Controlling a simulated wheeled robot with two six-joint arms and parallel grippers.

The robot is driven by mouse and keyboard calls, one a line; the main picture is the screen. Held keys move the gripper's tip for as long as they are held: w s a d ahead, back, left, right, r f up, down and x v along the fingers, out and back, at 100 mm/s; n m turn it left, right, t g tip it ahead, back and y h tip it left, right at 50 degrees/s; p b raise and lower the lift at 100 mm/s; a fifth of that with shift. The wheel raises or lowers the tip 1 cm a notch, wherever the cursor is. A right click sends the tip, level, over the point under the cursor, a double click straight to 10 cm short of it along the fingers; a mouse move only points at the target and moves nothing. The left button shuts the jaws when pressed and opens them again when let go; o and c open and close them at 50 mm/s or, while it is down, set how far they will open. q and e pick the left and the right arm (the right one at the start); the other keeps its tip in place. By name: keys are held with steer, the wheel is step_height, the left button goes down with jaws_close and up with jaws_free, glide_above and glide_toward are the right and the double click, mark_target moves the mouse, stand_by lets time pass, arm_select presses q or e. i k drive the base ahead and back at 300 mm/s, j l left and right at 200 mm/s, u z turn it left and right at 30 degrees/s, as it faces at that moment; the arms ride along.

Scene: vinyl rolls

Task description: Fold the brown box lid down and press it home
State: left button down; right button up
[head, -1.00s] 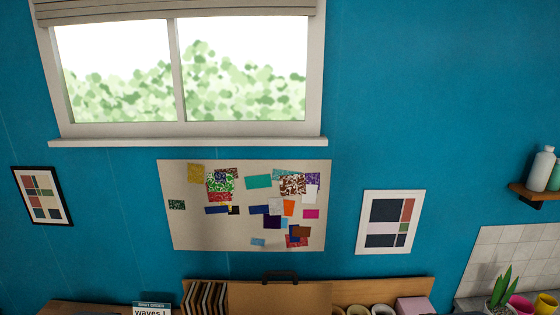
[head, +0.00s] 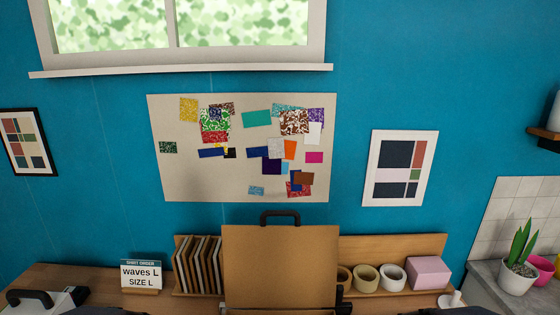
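The brown box lid (head: 280,262) stands raised, its broad face toward me, at the bottom centre of the head view. A black handle (head: 280,216) sits on its top edge. The box body below is cut off by the bottom edge of the picture. Neither of my grippers can be made out. Only small dark shapes show at the bottom edge on both sides, too little to tell what they are.
A wooden bench (head: 100,282) runs along the blue wall.

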mark_target(265, 266)
steer(key=l+u, duration=0.15)
steer(key=u, duration=0.15)
steer(key=k+l+u, duration=0.1)
steer(key=u, duration=0.15)
steer(key=k+l+u, duration=0.1)
steer(key=l+u, duration=0.15)
steer(key=u, duration=0.15)
steer(key=k+l+u, duration=0.1)
steer(key=l+u, duration=0.25)
steer(key=k+l+u, duration=0.1)
steer(key=u, duration=0.3)
steer(key=k+l+u, duration=0.15)
steer(key=u, duration=0.25)
